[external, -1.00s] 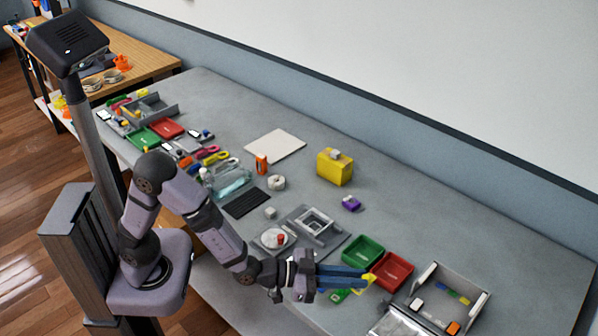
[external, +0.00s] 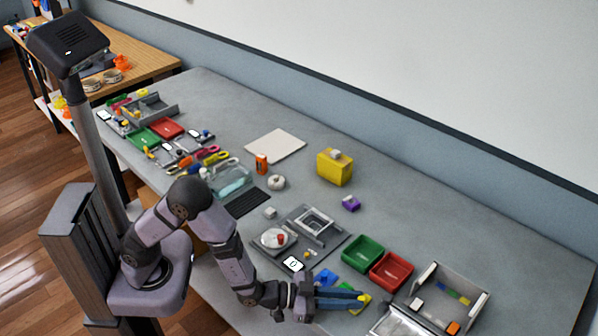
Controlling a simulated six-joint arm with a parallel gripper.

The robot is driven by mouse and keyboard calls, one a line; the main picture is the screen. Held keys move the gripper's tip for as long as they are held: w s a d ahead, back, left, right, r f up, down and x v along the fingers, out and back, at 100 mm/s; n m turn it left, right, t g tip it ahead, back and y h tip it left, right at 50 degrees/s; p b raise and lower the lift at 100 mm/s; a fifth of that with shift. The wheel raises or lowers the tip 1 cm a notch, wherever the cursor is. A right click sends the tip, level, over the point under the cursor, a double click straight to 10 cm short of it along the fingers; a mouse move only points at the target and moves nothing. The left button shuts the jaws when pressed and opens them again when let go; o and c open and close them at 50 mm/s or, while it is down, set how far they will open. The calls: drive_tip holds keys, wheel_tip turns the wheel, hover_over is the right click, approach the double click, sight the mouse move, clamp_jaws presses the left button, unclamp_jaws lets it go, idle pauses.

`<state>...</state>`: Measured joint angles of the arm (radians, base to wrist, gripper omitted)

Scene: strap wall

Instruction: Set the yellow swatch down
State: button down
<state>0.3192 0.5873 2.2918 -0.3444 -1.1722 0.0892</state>
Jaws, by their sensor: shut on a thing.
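The yellow swatch (external: 362,304) is a small, flat piece at the fingertips of my gripper (external: 354,298), near the table's front edge. My gripper has long blue fingers and is shut on the swatch. The fingers point right and hide part of it. I cannot tell whether the swatch touches the table.
A blue swatch (external: 326,279) lies behind my gripper. A green tray (external: 363,253) and a red tray (external: 391,271) stand farther back. A grey open box (external: 470,283) stands at the right. The back right of the table is clear.

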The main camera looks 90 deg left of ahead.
drive_tip(key=shift+f, duration=0.25)
drive_tip(key=shift+f, duration=0.2)
drive_tip(key=c, duration=1.7)
unclamp_jaws()
drive_tip(key=shift+s, duration=0.35)
drive_tip(key=s+b, duration=0.1)
drive_tip(key=s, duration=0.2)
drive_tip(key=s+r, duration=0.1)
drive_tip(key=s, duration=0.2)
drive_tip(key=shift+s+r+b, duration=0.15)
drive_tip(key=shift+s+b, duration=0.05)
drive_tip(key=shift+b, duration=0.15)
drive_tip(key=shift+c, duration=1.2)
